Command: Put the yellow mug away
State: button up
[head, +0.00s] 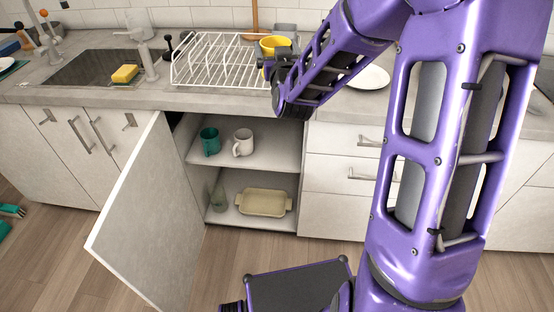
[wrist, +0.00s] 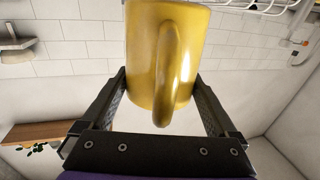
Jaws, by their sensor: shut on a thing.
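The yellow mug (head: 274,44) is at the right end of the white wire rack on the counter in the head view. In the wrist view the mug (wrist: 150,50) fills the middle, its handle facing the camera. My gripper (wrist: 160,95) has a finger on each side of the mug and is shut on it. In the head view my gripper (head: 280,62) is partly hidden by my purple arm. I cannot tell whether the mug touches the rack.
The wire rack (head: 205,62) stands right of the sink (head: 90,68). Below, an open cabinet door (head: 145,215) swings outward. The upper shelf (head: 275,155) holds a green mug (head: 209,141) and a white mug (head: 243,142). The lower shelf holds a beige dish (head: 263,202) and a green glass item (head: 218,197).

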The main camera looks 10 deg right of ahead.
jog(key=s+f, duration=0.4)
jog(key=f, duration=0.7)
jog(key=s+f+y, duration=0.1)
jog(key=s+f, duration=0.2)
jog(key=f, duration=0.7)
jog(key=shift+s+f+n, duration=0.3)
jog(key=shift+s+f, duration=0.05)
jog(key=shift+w, duration=0.1)
